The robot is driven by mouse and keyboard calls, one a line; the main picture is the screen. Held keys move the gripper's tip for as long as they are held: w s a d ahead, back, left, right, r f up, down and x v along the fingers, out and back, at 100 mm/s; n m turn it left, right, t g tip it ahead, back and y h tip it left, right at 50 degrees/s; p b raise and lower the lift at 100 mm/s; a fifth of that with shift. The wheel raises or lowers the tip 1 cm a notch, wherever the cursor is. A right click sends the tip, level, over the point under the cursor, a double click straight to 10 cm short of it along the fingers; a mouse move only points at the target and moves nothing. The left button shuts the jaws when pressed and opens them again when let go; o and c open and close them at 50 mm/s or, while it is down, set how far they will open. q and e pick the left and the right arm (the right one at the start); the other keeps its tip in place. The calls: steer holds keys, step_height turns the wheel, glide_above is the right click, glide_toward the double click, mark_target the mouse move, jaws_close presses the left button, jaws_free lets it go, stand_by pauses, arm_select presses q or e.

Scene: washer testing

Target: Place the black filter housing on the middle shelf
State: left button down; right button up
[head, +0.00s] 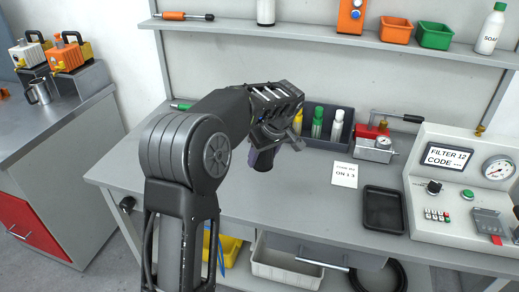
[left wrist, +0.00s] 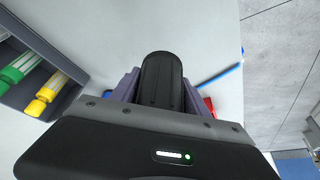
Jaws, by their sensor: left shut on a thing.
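My left gripper (head: 268,148) is over the grey workbench (head: 310,195), left of its middle. It is shut on the black filter housing (head: 263,161), a dark ribbed cylinder. In the left wrist view the housing (left wrist: 162,80) sits between the two fingers (left wrist: 160,92). The gripper hides much of it in the head view, and I cannot tell whether it touches the bench. A long shelf (head: 290,30) runs along the back panel above the bench. Another shelf level lies under the bench. My right gripper is not in view.
Orange (head: 397,30) and green (head: 435,36) bins and a soap bottle (head: 490,30) occupy the shelf's right part.

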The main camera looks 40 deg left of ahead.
arm_select(q)
steer(key=d+f+m, duration=0.1)
steer(key=d+m, duration=0.1)
steer(key=d, duration=0.1)
steer(key=d+f+m+t+h, duration=0.1)
steer(key=d+m, duration=0.1)
steer(key=d, duration=0.1)
steer(key=d+f+m, duration=0.1)
steer(key=d+m, duration=0.1)
steer(key=d, duration=0.2)
steer(key=shift+s+f+t+h, duration=0.15)
steer(key=shift+f+t+h, duration=0.15)
steer(key=s+d+f+m, duration=0.1)
steer(key=d+m, duration=0.1)
steer(key=d, duration=0.2)
steer(key=s+d+f+m+t+h, duration=0.1)
steer(key=d+m, duration=0.2)
steer(key=d, duration=0.1)
steer(key=s+d+f+m+h, duration=0.1)
steer(key=d+m, duration=0.1)
steer(key=d, duration=0.2)
steer(key=shift+s+f+m, duration=0.2)
steer(key=shift+s+m, duration=0.1)
steer(key=shift+s, duration=0.1)
